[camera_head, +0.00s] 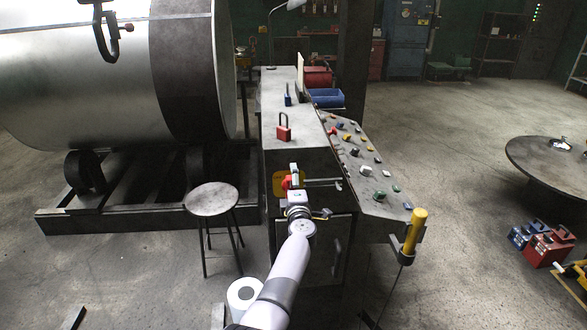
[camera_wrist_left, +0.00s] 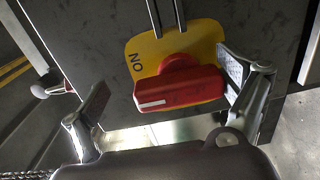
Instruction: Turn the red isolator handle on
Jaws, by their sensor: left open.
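The red isolator handle (camera_wrist_left: 185,92) is a thick bar on a yellow plate (camera_wrist_left: 206,36) in the left wrist view. It lies nearly level across the picture, with a white stripe on its left end. The letters "ON" show upside down on the plate, just above that end. My left gripper (camera_wrist_left: 163,76) is open, one finger on each side of the handle; the right finger is close to its right end. In the head view the red handle (camera_head: 286,183) is small and partly hidden by my left gripper (camera_head: 293,182). My right gripper is not in view.
The cabinet (camera_head: 283,233) bears the plate on its front. A red padlock (camera_head: 283,132) stands on top. A sloped control desk (camera_head: 372,190) and a yellow-handled lever (camera_head: 415,230) are to the right. A round stool (camera_head: 212,199) stands left.

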